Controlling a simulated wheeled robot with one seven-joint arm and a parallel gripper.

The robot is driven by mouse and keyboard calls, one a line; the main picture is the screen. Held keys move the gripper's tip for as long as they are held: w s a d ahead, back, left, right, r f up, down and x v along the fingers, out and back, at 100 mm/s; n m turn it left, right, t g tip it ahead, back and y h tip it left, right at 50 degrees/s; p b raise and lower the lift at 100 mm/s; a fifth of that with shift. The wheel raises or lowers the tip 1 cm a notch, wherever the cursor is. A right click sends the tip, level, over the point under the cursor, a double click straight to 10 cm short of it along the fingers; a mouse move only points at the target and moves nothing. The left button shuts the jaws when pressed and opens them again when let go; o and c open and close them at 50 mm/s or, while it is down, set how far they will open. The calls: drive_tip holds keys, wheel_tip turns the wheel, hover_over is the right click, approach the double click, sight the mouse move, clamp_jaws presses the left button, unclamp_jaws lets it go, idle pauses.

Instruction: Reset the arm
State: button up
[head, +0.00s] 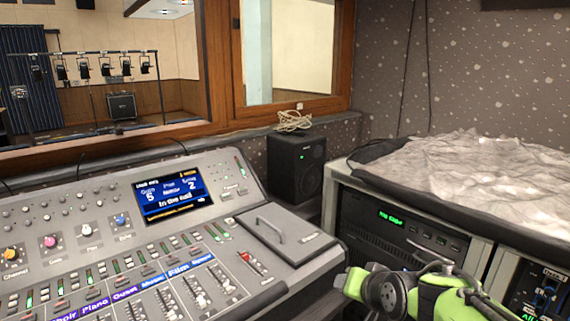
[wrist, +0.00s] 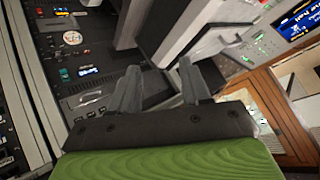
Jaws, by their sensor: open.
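My green and black arm (head: 415,292) shows at the lower right, in front of the equipment rack. My gripper (wrist: 160,68) shows in the wrist view, its two grey fingers apart with nothing between them. It touches no fader in that view. The gripper's fingers are not clearly visible in the head view.
A black speaker (head: 297,166) stands behind the console's right end. A rack (head: 408,240) with a green display stands at the right, and a crumpled grey cover (head: 480,175) lies on top. A wood-framed window (head: 222,65) is behind. A flat panel with a handle (head: 270,228) is on the console.

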drive_tip(key=s+d+n+g+h, duration=0.15)
drive_tip(key=s+n+g, duration=0.25)
drive_tip(key=s, duration=2.2)
wheel_tip(320, 180, up, 17)
drive_tip(key=p, duration=1.7)
drive_tip(key=shift+s+f, duration=0.15)
drive_tip(key=shift+a+h, duration=0.1)
drive_tip(key=shift+h, duration=0.15)
